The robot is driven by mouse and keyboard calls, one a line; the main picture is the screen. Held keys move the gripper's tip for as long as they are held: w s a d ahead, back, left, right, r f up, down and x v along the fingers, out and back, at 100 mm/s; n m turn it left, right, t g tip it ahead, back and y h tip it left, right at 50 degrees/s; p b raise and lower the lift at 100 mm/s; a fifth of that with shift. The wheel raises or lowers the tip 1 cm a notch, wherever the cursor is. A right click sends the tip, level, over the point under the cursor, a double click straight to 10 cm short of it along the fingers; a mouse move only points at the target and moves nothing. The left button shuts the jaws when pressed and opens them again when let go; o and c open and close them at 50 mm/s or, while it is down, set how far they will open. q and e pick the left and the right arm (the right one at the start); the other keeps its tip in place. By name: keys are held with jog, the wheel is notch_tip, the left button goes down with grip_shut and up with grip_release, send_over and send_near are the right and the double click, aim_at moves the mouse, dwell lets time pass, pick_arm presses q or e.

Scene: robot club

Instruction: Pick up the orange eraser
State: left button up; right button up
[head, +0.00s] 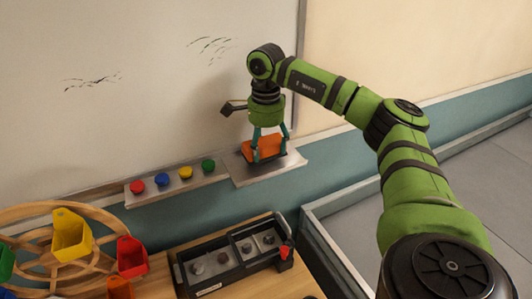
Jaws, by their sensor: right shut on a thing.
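The orange eraser (266,148) is a block at the right end of the ledge under the whiteboard. My right gripper (269,150) points down from above with its teal fingers on either side of the eraser, shut on it. The eraser is at or just above the grey plate (284,165); I cannot tell whether it touches. My left gripper is not in the head view.
Several coloured magnets sit on the ledge (147,194) left of the plate. The whiteboard (130,135) with black marks rises behind. Below, a wooden table holds a dark tray (207,285) and a wooden wheel (28,232) with coloured bins.

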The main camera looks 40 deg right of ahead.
jog(key=shift+w+r+b, duration=0.1)
jog(key=shift+r+b, duration=0.3)
jog(key=shift+r, duration=0.45)
jog(key=s, duration=0.1)
jog(key=s+d+r+b, duration=0.1)
jog(key=s+r, duration=0.1)
jog(key=shift+s+d+r+b, duration=0.1)
jog(key=shift+s+d+b, duration=0.15)
jog(key=shift+b, duration=0.15)
jog(key=s+d+r+p, duration=0.2)
jog(key=s+d+r, duration=0.1)
jog(key=s+r, duration=0.2)
jog(key=shift+s+d+p, duration=0.15)
jog(key=shift+s+p, duration=0.2)
jog(key=shift+s, duration=0.8)
jog(key=shift+o, duration=0.7)
jog(key=shift+r, duration=0.1)
